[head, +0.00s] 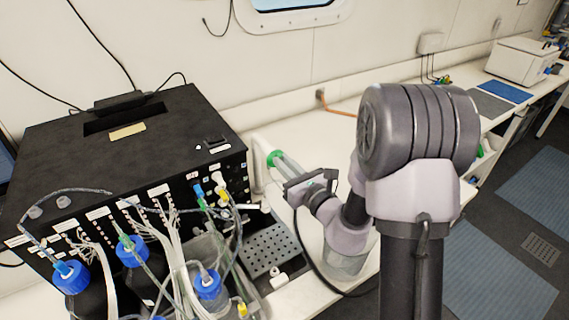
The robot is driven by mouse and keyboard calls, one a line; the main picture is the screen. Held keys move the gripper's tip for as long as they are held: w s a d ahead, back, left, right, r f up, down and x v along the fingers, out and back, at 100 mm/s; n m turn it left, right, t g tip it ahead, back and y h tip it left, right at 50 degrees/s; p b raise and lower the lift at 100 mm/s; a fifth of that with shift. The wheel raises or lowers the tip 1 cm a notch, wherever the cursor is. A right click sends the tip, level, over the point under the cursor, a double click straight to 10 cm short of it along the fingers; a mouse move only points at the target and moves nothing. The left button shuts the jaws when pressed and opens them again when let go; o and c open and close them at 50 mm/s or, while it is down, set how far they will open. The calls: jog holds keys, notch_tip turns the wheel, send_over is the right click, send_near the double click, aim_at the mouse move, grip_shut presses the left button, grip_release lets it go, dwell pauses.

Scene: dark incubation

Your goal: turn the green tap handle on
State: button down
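A green round part (274,158) shows at the end of a clear tube or cylinder (290,167), behind my gripper and right of the black box. I cannot tell whether it is the green tap handle. Smaller green fittings (202,204) sit among the tubing at the box's front right corner. My gripper (265,206) is beside the box's front right corner and points left toward the fittings. Its fingers are small and partly lost against the dark metal behind them, so their opening and any contact are unclear.
The black box (75,165) carries many tubes. Blue-capped bottles (72,277) stand in front of it. A perforated metal tray (268,250) lies below my gripper, and a clear vessel (345,262) stands under my arm. The bench (315,130) is clear behind my arm.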

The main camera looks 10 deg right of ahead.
jog(key=shift+f+n+b, duration=0.1)
jog(key=shift+n+b, duration=0.2)
jog(key=n+b, duration=0.4)
jog(key=a+n+b, duration=0.1)
jog(key=n+b, duration=0.3)
jog(key=b, duration=0.1)
jog(key=f+n+b, duration=0.1)
jog(key=n+b, duration=0.3)
jog(key=n, duration=0.1)
jog(key=shift+s+a, duration=0.15)
jog(key=shift+s, duration=0.05)
jog(key=shift+r+b, duration=0.1)
jog(key=shift+b, duration=0.35)
jog(key=c, duration=1.5)
grip_release()
jog(key=shift+o, duration=0.2)
